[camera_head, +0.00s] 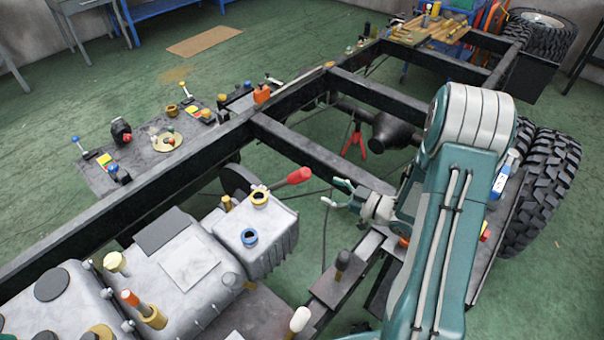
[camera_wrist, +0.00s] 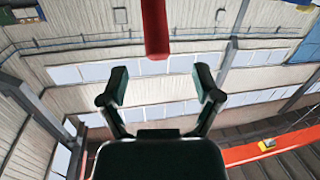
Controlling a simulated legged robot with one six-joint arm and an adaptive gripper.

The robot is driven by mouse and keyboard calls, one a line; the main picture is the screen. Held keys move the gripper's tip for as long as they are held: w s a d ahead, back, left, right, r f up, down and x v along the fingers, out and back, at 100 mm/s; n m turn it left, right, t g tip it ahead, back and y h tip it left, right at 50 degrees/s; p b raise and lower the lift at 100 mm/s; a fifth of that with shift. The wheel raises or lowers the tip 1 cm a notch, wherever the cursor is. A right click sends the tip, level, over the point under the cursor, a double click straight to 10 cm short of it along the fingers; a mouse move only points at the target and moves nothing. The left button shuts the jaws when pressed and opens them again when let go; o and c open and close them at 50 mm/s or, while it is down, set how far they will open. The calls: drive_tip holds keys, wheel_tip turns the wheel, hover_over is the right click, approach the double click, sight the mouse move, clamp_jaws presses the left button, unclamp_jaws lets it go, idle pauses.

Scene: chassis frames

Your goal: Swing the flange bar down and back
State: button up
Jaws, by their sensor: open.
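A lever with a red grip (camera_head: 294,178), which I take as the flange bar, sticks out up and to the right from the grey gearbox housing (camera_head: 262,240). My gripper (camera_head: 338,194) is open and empty, just right of the red grip and apart from it. In the wrist view the red grip (camera_wrist: 155,28) comes down from the top edge, ahead of and roughly between my open fingertips (camera_wrist: 159,84). The grip's far end and the lever's pivot are outside the wrist view. A yellow ring at the lever's base shows in the head view.
Black chassis rails (camera_head: 180,180) cross the view on the left and behind. A second lever with a black knob (camera_head: 342,262) stands below my gripper. A side plate (camera_head: 135,150) carries several small controls. Large tyres (camera_head: 545,185) are at right. Green floor is open at left.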

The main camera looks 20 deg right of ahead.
sight(299, 176)
drive_tip(key=shift+t, duration=0.5)
drive_tip(key=x, duration=1)
drive_tip(key=shift+w+f, duration=0.25)
drive_tip(key=shift+f, duration=0.1)
drive_tip(key=shift+c, duration=0.3)
clamp_jaws()
